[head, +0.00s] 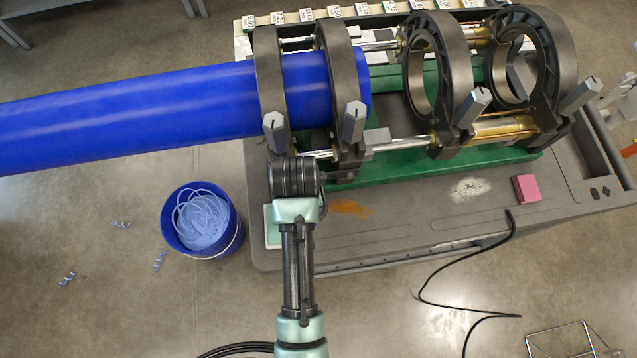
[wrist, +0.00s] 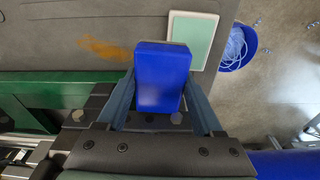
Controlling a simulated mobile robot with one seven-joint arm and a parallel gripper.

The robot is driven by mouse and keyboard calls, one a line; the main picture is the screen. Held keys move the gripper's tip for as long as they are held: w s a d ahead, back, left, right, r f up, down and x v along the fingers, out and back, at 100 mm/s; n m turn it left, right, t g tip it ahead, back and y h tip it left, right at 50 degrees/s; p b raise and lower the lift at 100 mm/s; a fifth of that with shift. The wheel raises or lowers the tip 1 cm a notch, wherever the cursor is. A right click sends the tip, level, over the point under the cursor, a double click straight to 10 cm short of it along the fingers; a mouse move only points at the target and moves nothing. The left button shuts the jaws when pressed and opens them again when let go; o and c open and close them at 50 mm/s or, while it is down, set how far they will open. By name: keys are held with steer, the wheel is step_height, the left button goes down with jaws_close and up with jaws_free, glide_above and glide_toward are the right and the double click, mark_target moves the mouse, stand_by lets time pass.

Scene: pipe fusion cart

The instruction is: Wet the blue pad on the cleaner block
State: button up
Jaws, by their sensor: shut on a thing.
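My gripper (wrist: 160,92) is shut on a blue block (wrist: 162,72), with one finger along each side. I take it for the cleaner block; its blue face shows in the wrist view, and I cannot tell pad from body. A shallow pale green tray with a white rim (wrist: 216,21) lies on the grey deck just beyond the block. In the head view the tray (head: 268,240) shows partly behind my arm. The block is hidden there by my wrist. The block looks held above the deck, apart from the tray; its exact height is unclear.
A blue pipe (head: 130,115) lies in the left clamps (head: 272,90); the right clamps (head: 520,60) are empty. A pink block (head: 526,188), orange smear (head: 350,208) and pale powder patch (head: 470,188) are on the deck. A blue bucket (head: 170,222) stands on the floor. A black cable (head: 450,262) hangs in front.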

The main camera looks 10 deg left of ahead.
steer(key=shift+n, duration=0.7)
steer(key=a+f+b, duration=0.1)
steer(key=f, duration=0.1)
steer(key=s+a+f+b, duration=0.1)
steer(key=a+f, duration=0.1)
steer(key=f, duration=0.1)
steer(key=a+f+b, duration=0.1)
steer(key=a+f, duration=0.1)
steer(key=shift+s+f, duration=0.25)
steer(key=shift+s, duration=0.1)
steer(key=shift+s+f, duration=0.15)
steer(key=shift+f, duration=0.4)
stand_by(1.9)
steer(key=shift+r, duration=0.1)
step_height(320, 180, up, 7)
steer(key=p, duration=0.7)
stand_by(0.8)
